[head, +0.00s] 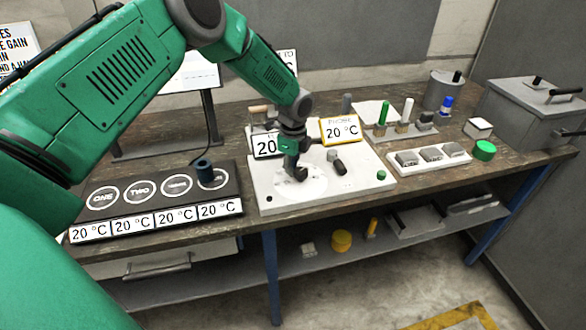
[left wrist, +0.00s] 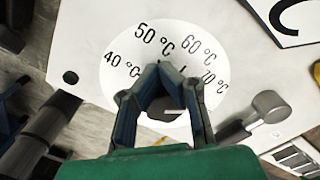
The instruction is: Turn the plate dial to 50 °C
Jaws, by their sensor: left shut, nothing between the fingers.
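The plate (head: 355,190) is a white slab on the bench with a white round dial face (head: 312,190). My left gripper (head: 300,174) is over the dial face, pointing down. In the left wrist view its blue-grey fingers (left wrist: 163,72) meet at the tips, shut and empty. My right gripper is not in view.
A sign reading 20 (head: 266,146), partly hidden, and a yellow-framed probe sign at 20 °C (head: 341,130) stand behind the plate. A black four-place panel (head: 150,190) lies left, with a dark blue cylinder (head: 203,170).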

